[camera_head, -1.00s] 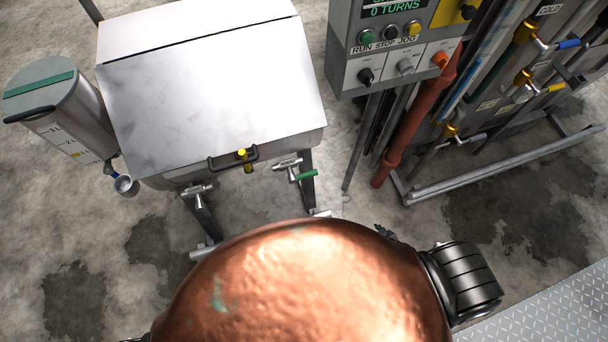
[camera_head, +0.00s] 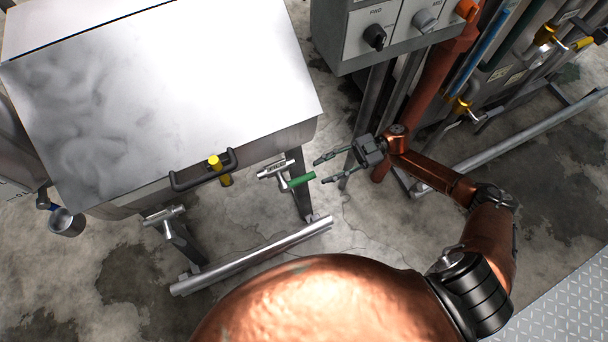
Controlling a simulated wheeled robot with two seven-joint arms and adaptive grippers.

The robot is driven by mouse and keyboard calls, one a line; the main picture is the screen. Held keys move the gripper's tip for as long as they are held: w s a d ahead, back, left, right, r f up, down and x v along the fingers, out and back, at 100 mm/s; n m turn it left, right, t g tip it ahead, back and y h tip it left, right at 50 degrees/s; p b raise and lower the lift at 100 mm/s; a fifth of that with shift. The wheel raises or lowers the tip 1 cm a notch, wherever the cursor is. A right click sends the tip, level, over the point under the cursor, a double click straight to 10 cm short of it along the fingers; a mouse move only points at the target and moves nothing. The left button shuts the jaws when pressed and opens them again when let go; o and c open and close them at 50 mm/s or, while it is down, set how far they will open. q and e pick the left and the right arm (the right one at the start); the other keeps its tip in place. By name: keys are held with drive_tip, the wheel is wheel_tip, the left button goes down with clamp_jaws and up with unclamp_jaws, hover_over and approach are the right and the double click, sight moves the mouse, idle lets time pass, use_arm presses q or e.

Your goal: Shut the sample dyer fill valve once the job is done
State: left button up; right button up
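The sample dyer (camera_head: 170,90) is a steel box with a closed sloping lid, at the left. At its lower right front is a valve with a green lever handle (camera_head: 299,181). The lever points right, away from the metal valve body (camera_head: 275,170). A second metal valve fitting (camera_head: 164,214) sits further left under the front edge. My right gripper (camera_head: 325,170) is open and empty. Its two fingers point left at the green handle, with a small gap from its tip. My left gripper is not in view.
A grey control box (camera_head: 385,35) with knobs stands at the upper right, above red and grey pipes (camera_head: 428,80). Yellow-handled valves (camera_head: 548,35) are further right. A steel foot bar (camera_head: 250,256) lies below the dyer. A cup (camera_head: 66,222) hangs at the left.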

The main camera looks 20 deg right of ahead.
sight(290, 185)
drive_tip(key=a, duration=0.6)
drive_tip(key=shift+a+b, duration=0.3)
drive_tip(key=shift+a, duration=0.1)
drive_tip(key=shift+c, duration=0.3)
clamp_jaws()
